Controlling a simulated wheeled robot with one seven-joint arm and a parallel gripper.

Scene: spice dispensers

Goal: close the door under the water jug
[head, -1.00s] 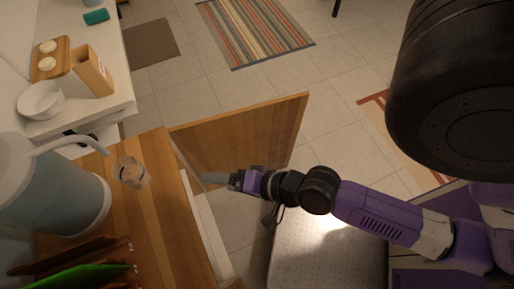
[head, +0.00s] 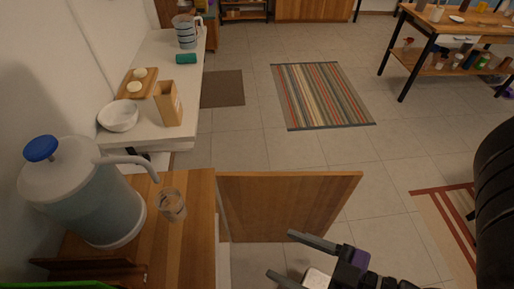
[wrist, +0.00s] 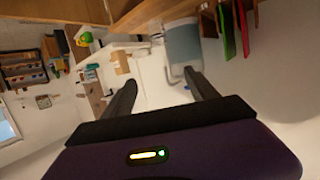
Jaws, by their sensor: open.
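The cabinet door (head: 290,205) is wooden and stands wide open, sticking out to the right from the wooden counter (head: 188,240). The water jug (head: 82,205), a large bluish jug with a blue knob and a curved spout, stands on that counter. It also shows in the wrist view (wrist: 183,48). My gripper (head: 290,256) is open and empty, in front of the door on the near side, near the bottom of the head view. I see no contact with the door. The two fingers also show in the wrist view (wrist: 160,92), pointing away with a gap between them.
A glass (head: 172,205) stands on the counter by the spout. A white counter (head: 160,65) beyond holds a bowl (head: 118,116), a wooden box (head: 168,104) and a pitcher (head: 186,32). Tiled floor with a striped rug (head: 320,95) lies open beyond the door.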

